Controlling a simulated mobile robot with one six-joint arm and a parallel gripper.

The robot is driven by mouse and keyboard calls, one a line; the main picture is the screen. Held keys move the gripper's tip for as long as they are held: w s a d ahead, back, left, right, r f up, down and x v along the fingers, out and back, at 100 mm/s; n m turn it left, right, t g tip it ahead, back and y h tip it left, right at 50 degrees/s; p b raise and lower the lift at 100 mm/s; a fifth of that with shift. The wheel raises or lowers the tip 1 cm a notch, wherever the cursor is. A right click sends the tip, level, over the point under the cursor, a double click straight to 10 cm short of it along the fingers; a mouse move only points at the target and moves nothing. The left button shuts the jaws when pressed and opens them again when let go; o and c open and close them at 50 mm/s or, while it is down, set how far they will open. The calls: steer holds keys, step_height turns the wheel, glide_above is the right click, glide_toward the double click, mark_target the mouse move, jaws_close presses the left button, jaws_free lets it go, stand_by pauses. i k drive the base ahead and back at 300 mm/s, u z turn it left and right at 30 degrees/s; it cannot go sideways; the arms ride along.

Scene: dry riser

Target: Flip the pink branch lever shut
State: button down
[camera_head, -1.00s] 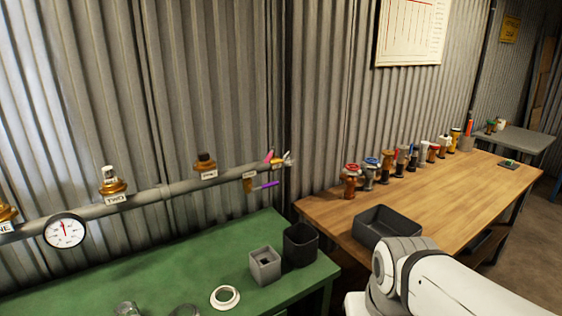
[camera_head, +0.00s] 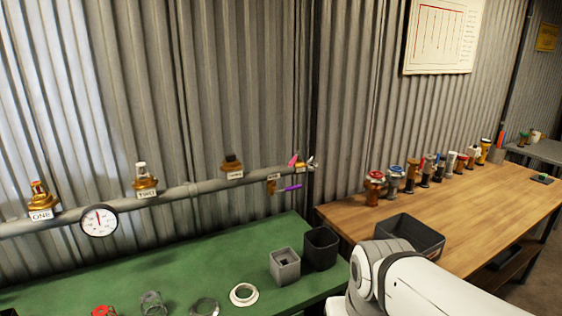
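The pink lever (camera_head: 293,160) is a small handle at the right end of the grey horizontal pipe (camera_head: 215,184) on the corrugated wall. It points up and to the left, at an angle to the pipe. A purple lever (camera_head: 291,188) sits just below it, and a pale lever (camera_head: 310,160) sits just to its right. A brass fitting (camera_head: 271,186) hangs under the pipe there. My white arm shows at the lower right, well away from the pink lever. My gripper is out of view.
A green bench below the pipe (camera_head: 215,262) holds a grey box (camera_head: 285,265), a black box (camera_head: 320,247) and a white ring (camera_head: 243,294). A wooden table (camera_head: 340,213) on the right carries a dark tray (camera_head: 436,238) and several valves. A gauge (camera_head: 99,220) hangs on the pipe.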

mark_target(290, 163)
steer(key=i, duration=1)
steer(key=u, duration=0.05)
